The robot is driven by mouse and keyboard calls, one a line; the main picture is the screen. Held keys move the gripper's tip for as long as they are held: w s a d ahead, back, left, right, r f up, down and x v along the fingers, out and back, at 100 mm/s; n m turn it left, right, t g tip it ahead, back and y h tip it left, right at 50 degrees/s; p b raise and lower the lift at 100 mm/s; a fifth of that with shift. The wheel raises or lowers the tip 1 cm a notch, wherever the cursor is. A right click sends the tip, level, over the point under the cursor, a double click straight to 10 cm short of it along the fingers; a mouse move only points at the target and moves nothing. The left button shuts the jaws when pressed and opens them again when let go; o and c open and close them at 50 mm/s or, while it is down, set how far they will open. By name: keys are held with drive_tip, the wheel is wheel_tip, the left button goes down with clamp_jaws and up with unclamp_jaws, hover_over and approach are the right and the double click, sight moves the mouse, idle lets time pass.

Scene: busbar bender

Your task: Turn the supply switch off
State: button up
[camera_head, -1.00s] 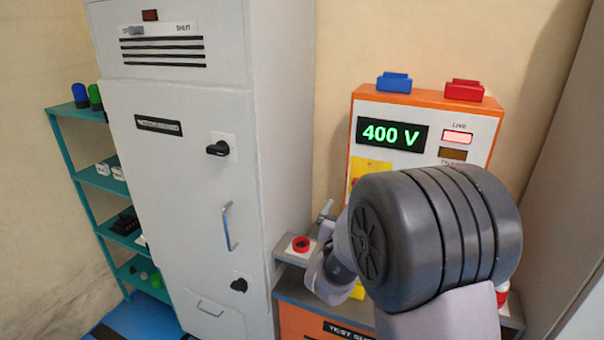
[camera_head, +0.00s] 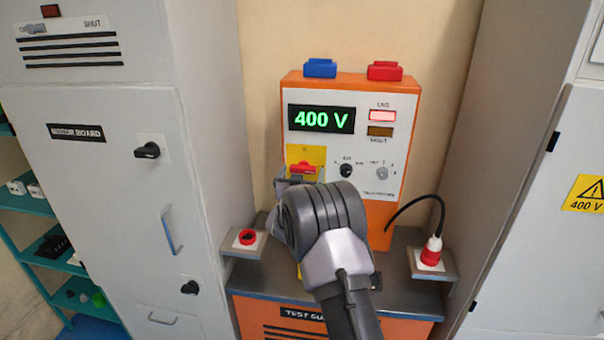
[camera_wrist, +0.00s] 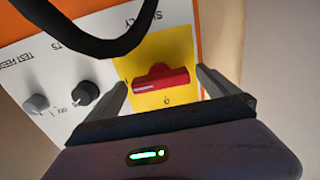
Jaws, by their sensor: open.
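The supply switch (camera_head: 303,168) is a red handle on a yellow plate, on the front of the orange and white test supply unit (camera_head: 388,103). In the wrist view the red handle (camera_wrist: 160,84) lies lengthwise across the yellow plate (camera_wrist: 150,55), between my two fingers. My gripper (camera_wrist: 163,92) is open, one finger on each side of the handle; I cannot tell whether they touch the panel. In the head view my gripper (camera_head: 292,178) is at the switch, and my wrist hides the lower part of the unit. The display (camera_head: 321,119) reads 400 V and the live lamp (camera_head: 383,116) is lit.
Two small knobs (camera_head: 346,170) sit right of the switch. A red button (camera_head: 246,237) is on a left ledge, and a red and white plug (camera_head: 432,251) with a black cable stands at right. Tall grey cabinets (camera_head: 90,190) flank the unit.

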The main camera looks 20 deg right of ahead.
drive_tip(key=shift+w+d, duration=0.1)
drive_tip(key=c, duration=1.4)
drive_tip(key=shift+o, duration=0.2)
